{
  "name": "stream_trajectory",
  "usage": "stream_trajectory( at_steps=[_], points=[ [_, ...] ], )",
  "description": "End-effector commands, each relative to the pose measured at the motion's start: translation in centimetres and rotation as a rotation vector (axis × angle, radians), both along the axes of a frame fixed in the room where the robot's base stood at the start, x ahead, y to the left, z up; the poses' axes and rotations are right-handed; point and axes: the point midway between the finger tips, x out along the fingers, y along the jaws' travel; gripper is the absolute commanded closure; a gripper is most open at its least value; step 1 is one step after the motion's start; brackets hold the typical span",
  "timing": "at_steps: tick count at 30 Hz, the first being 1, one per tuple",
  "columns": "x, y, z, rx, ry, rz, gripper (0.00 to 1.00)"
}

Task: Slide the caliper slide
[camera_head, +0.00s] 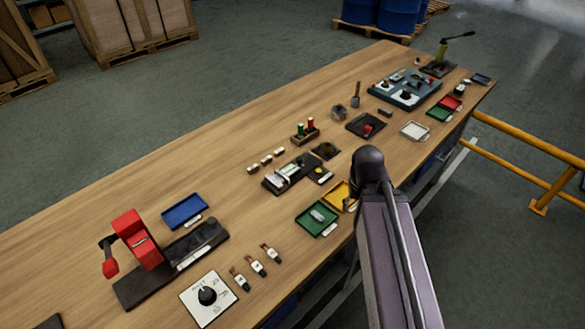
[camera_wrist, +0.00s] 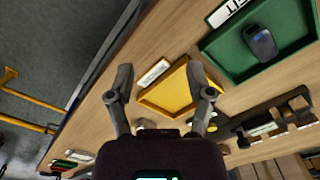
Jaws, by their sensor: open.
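What looks like the caliper fixture (camera_head: 287,173), a dark base with a pale bar and small blocks, lies mid-bench in the head view. In the wrist view a dark fixture (camera_wrist: 262,128) with a bar and tan blocks, probably the same one, shows at the lower right, partly cut off. I cannot tell which part is the slide. My gripper (camera_wrist: 161,83) is open and empty, with its fingers spread above the yellow tray (camera_wrist: 173,94) and apart from the fixture. My arm hides the gripper in the head view.
A green tray (camera_head: 309,222) holding a dark rounded object (camera_wrist: 261,42) lies beside the yellow tray. A red hand-crank device (camera_head: 135,240) and a blue tray (camera_head: 184,210) stand to the left. A small rack (camera_head: 305,133) stands behind the fixture.

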Motion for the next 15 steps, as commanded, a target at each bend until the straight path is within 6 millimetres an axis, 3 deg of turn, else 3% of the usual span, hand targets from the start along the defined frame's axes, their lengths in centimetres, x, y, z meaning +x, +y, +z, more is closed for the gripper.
stream_trajectory(
  at_steps=[15],
  points=[
    [0.91,0.41,0.68,0.000,0.000,0.019,0.32]
  ],
)
